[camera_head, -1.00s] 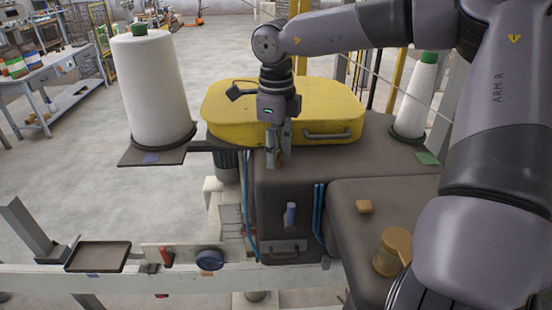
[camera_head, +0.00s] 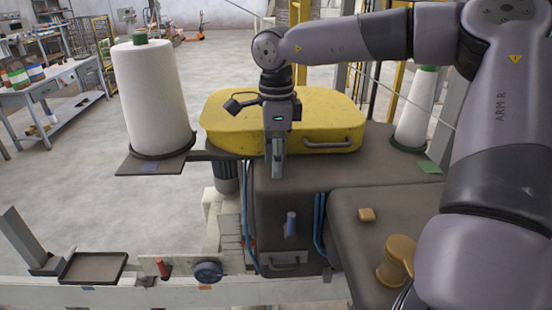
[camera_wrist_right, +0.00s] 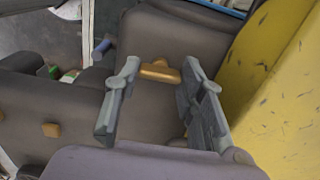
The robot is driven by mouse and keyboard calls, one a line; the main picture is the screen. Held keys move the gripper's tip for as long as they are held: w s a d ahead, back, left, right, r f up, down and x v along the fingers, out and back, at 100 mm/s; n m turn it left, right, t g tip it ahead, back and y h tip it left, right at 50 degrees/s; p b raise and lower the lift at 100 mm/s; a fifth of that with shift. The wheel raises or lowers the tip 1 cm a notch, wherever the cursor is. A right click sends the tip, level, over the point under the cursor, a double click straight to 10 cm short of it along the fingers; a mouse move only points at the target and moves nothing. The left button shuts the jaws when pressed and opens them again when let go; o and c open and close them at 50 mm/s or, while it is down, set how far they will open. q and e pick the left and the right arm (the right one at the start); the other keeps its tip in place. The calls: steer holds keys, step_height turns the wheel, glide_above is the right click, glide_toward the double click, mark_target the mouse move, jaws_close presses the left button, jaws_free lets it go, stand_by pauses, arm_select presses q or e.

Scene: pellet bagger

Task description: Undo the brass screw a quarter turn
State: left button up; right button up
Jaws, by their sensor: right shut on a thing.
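The brass screw (camera_wrist_right: 160,71) shows in the right wrist view as an orange-gold bar-shaped head on the dark machine housing. My right gripper (camera_wrist_right: 160,68) has one fingertip at each end of it and is shut on it. In the head view my right gripper (camera_head: 277,174) points straight down at the top of the dark housing (camera_head: 330,170), just in front of the yellow cover. There the fingers hide the screw. My left gripper is not in view.
The yellow cover (camera_head: 230,125) with a handle lies close behind the gripper. White thread cones stand left (camera_head: 155,100) and right (camera_head: 415,105). A small orange block (camera_head: 367,214) and an orange knob (camera_head: 396,262) sit front right. A blue-tipped lever (camera_head: 291,222) is below.

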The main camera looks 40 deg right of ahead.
steer(key=o, duration=1.1)
steer(key=shift+o, duration=0.2)
step_height(320, 180, up, 12)
stand_by(0.5)
